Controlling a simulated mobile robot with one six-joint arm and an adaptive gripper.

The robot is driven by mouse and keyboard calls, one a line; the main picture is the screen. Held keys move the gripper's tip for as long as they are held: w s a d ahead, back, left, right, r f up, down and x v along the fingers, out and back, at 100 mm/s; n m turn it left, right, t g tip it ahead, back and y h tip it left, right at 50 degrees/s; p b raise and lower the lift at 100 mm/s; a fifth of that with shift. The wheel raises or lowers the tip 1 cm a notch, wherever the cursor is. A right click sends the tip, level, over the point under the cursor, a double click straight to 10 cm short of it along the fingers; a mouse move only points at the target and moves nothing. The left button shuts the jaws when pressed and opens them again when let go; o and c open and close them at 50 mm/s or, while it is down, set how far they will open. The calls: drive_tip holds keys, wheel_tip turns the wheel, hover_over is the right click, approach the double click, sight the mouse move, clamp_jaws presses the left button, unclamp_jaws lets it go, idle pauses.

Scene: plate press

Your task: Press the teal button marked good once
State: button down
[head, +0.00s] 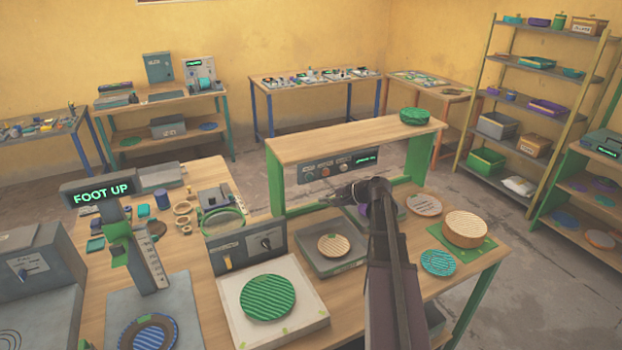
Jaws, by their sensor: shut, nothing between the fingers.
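A grey control panel (338,166) hangs under the wooden shelf over the workbench. It carries a few small round knobs or buttons, one of them orange-red (325,171), and a dark display with green text (366,159). The labels are too small to read, so I cannot tell which button is the teal one marked good. My gripper (343,193) is shut and empty. It appears just below the panel in the picture, at the end of my dark arm; I cannot tell how far it is from the panel.
A green ribbed plate (267,297) lies on a white press base. A tan disc (334,244) sits on a grey scale-like box. A round tan block (466,229) and a blue ribbed disc (438,262) are at right. A "FOOT UP" display (101,194) stands at left.

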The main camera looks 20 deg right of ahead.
sight(309, 177)
drive_tip(key=shift+w+d+r+m, duration=0.2)
drive_tip(key=shift+d+r+m, duration=0.15)
drive_tip(key=shift+d, duration=0.45)
drive_tip(key=shift+w, duration=0.15)
drive_tip(key=w, duration=0.8)
drive_tip(key=shift+w+a, duration=0.2)
drive_tip(key=shift+w, duration=0.05)
drive_tip(key=shift+w, duration=0.2)
idle(1.2)
drive_tip(key=shift+w, duration=0.25)
